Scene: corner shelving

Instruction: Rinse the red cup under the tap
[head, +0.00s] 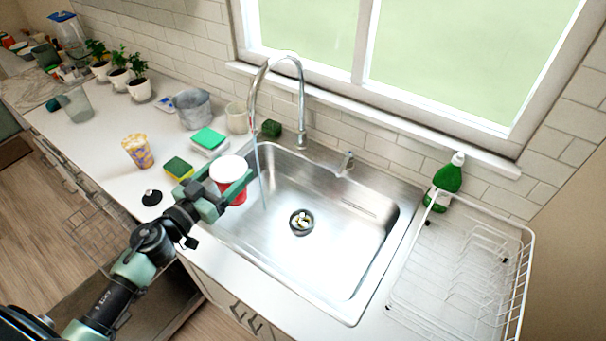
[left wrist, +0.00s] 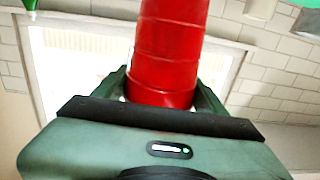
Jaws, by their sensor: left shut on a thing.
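The red cup (head: 238,196) is in my left gripper (head: 236,187) at the left edge of the sink, with its white inside or top facing up in the head view. In the left wrist view the red cup (left wrist: 168,55) stands between the two green fingers of the left gripper (left wrist: 163,90). The tap (head: 283,58) arches over the sink (head: 330,222), and a thin stream of water (head: 261,178) falls from it. The stream is close to the right side of the cup; I cannot tell whether it touches it. My right gripper is not in view.
A white dish rack (head: 525,262) and a green soap bottle (head: 445,180) stand right of the sink. Left of it are a yellow-green sponge (head: 179,168), a patterned cup (head: 138,151), a grey pot (head: 192,108) and a black stopper (head: 152,197). The sink basin is mostly clear.

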